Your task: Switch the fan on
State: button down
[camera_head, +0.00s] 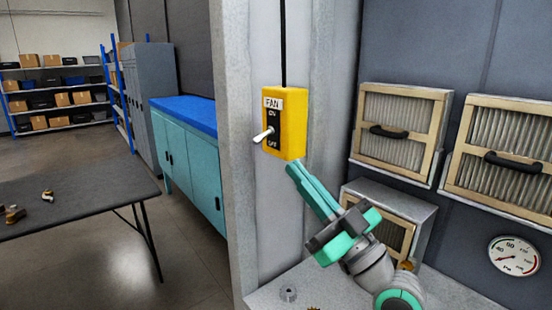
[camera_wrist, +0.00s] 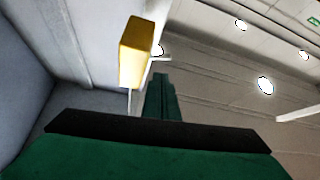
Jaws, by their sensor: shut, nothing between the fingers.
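A yellow switch box (camera_head: 293,123) labelled FAN is fixed to the grey post in the head view. Its front carries a dark plate with ON at the top and OFF at the bottom. A pale toggle lever (camera_head: 263,135) sticks out of the plate towards the left and points slightly down. My gripper (camera_head: 294,167) is shut and empty, with its green fingertips just below the box's lower right edge; I cannot tell whether they touch it. In the wrist view the yellow box (camera_wrist: 135,55) stands above and left of my gripper (camera_wrist: 161,80), and the lever (camera_wrist: 160,58) juts out to its right.
Framed filters (camera_head: 396,122) hang on the grey wall at right, with a round gauge (camera_head: 514,257) below. A dark table (camera_head: 75,200) stands at left. Room in front of the lever looks clear.

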jog(key=v, duration=0.6)
jog(key=shift+w+d, duration=0.15)
